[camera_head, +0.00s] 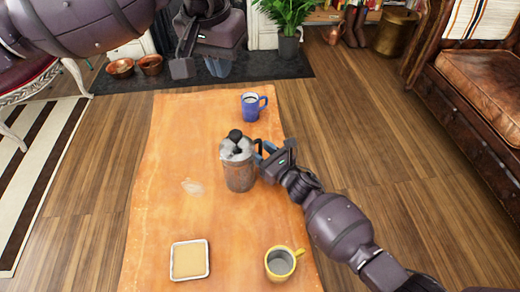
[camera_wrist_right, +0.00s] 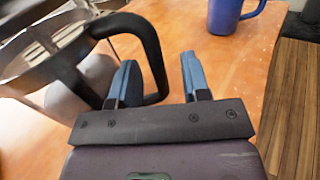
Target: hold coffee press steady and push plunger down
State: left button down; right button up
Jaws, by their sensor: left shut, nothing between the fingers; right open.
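The coffee press (camera_head: 239,172) stands upright on the orange table, with a metal body, a black plunger knob (camera_head: 235,135) on top and a black handle on its right. My right gripper (camera_head: 268,155) is at the handle. In the right wrist view, the right gripper (camera_wrist_right: 163,80) is open, and the bar of the black handle (camera_wrist_right: 153,55) passes between its two blue fingers, with the left finger inside the handle loop. My left gripper (camera_head: 217,67) is shut and empty, beyond the table's far edge and up-left of the press. How far the plunger is raised is hard to tell.
A blue mug (camera_head: 250,112) stands behind the press, also in the right wrist view (camera_wrist_right: 228,14). A yellow mug (camera_head: 279,264) and a square dish (camera_head: 175,262) are at the front of the table (camera_head: 160,150). The table's left side is mostly clear.

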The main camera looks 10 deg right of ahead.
jog(key=v, duration=1.1)
jog(key=shift+d, duration=0.1)
